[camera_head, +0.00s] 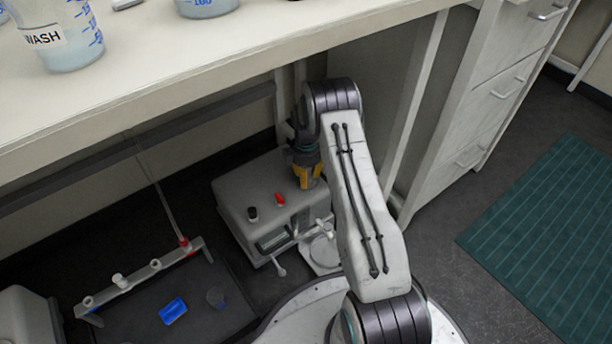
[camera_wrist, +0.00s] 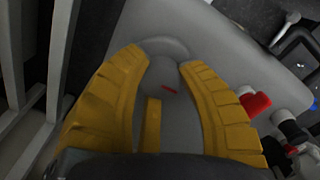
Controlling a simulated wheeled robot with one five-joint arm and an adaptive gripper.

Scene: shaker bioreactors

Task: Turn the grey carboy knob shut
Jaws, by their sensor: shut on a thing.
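The grey carboy (camera_head: 235,205) is a box-shaped body on the floor under the bench; its top fills much of the wrist view (camera_wrist: 225,45). My gripper (camera_head: 307,178) points down over the back right of its top. In the wrist view, its yellow fingers (camera_wrist: 163,62) are shut on the grey knob (camera_wrist: 168,105), one on each side. A short red mark shows on the knob's top. In the head view, my gripper hides this knob. I cannot tell the knob's exact angle from the head view.
A red knob (camera_head: 280,199) and a black knob (camera_head: 252,213) stand on the same top, close to my right finger in the wrist view. The bench top (camera_head: 200,55) overhangs. A rack with valves (camera_head: 150,272) stands left; a drawer cabinet (camera_head: 490,90) stands right.

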